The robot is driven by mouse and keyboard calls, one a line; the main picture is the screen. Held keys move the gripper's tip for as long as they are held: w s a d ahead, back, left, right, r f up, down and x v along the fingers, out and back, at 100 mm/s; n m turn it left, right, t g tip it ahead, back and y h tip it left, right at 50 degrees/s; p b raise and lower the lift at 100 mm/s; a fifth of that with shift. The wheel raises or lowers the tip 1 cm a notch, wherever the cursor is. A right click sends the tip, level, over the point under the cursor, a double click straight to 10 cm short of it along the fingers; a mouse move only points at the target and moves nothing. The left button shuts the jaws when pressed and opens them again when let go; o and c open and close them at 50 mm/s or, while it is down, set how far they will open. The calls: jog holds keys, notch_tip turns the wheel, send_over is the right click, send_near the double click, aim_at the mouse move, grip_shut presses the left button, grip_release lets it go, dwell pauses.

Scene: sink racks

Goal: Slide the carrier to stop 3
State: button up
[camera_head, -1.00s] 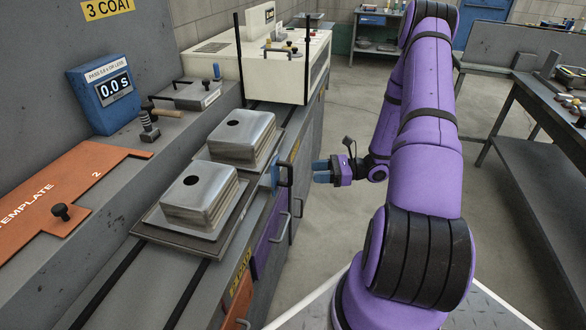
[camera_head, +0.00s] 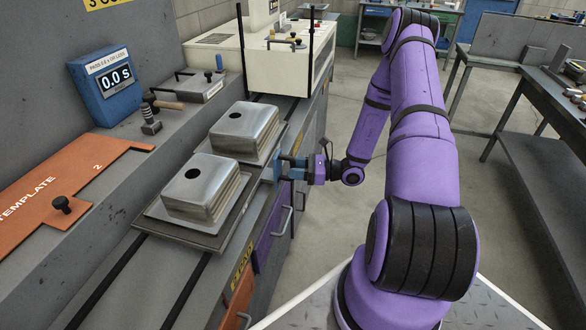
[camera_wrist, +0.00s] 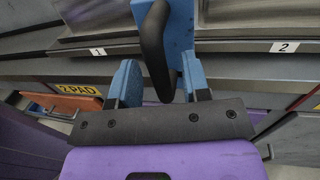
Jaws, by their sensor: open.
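The carrier (camera_head: 172,235) is a dark flat plate on the bench rails, bearing two stacks of grey metal sinks, a near one (camera_head: 200,190) and a far one (camera_head: 243,133). A blue bracket with a black handle (camera_wrist: 158,50) is on its side facing me. My gripper (camera_head: 285,168) is at this handle; its blue fingers (camera_wrist: 158,86) are open, one on each side of the handle, with gaps. Labels 1 (camera_wrist: 98,52) and 2 (camera_wrist: 284,47) show on the edge in the wrist view, with the bracket between them. No label 3 is visible there.
A white machine (camera_head: 290,65) with dark upright posts stands over the far end of the rails. A blue display box (camera_head: 105,85), a hammer (camera_head: 150,120) and an orange template (camera_head: 75,180) lie along the back. Open floor and a dark bench (camera_head: 545,130) are to the right.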

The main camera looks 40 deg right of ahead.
jog(key=shift+w+a, duration=0.3)
jog(key=shift+a, duration=0.05)
grip_shut()
jog(key=w+d, duration=1.3)
jog(key=d, duration=0.4)
jog(key=shift+w+d, duration=0.25)
jog(key=shift+w, duration=0.05)
grip_release()
jog(key=shift+d, duration=0.1)
jog(key=v, duration=1)
jog(key=shift+s+d, duration=0.2)
